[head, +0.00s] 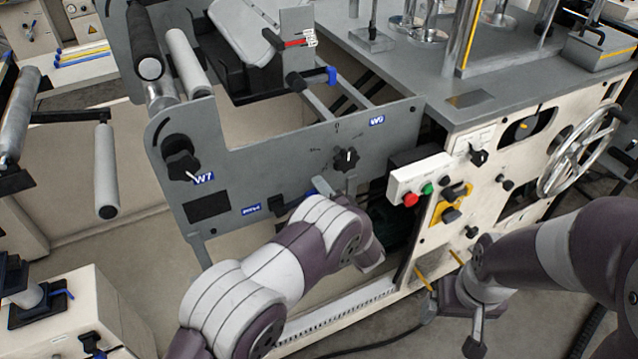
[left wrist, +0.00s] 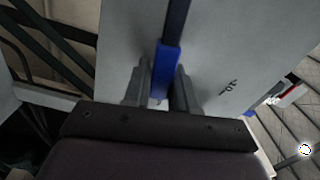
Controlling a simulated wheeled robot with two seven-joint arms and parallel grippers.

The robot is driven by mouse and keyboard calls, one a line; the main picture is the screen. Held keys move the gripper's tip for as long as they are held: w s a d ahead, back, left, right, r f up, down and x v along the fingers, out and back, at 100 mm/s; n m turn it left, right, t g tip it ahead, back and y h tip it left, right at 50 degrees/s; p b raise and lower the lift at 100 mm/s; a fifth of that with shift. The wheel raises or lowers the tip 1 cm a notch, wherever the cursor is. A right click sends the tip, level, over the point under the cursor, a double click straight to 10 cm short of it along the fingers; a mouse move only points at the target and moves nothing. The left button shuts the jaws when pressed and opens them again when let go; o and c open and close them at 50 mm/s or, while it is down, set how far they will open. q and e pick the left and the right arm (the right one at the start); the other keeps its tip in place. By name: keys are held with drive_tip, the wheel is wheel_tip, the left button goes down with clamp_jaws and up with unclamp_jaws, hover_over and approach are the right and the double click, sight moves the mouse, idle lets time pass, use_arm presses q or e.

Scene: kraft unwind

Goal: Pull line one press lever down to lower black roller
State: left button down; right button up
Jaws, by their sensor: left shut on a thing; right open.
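The press lever is a dark bar with a blue grip (left wrist: 166,66) in the left wrist view, seen against a grey plate. My left gripper (left wrist: 161,82) is shut on that blue grip, one finger on each side. In the head view a bit of blue (head: 321,187) shows at the lower edge of the grey side plate (head: 290,150), beside my left wrist; my arm hides most of the fingers. A black roller (head: 145,38) is at the upper left, beside a pale roller. My right gripper (head: 473,325) is open and empty, low in front of the machine.
A white button box (head: 420,180) with red and green buttons stands right of the left wrist. A handwheel (head: 582,150) is at the right. Open floor (head: 385,340) lies in front.

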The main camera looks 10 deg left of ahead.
use_arm(q)
drive_tip(key=shift+f+m, duration=1)
drive_tip(key=shift+f, duration=0.15)
drive_tip(key=c, duration=1)
unclamp_jaws()
drive_tip(key=shift+d, duration=0.1)
drive_tip(key=v, duration=1.2)
drive_tip(key=shift+s+d, duration=0.2)
drive_tip(key=shift+s, duration=0.05)
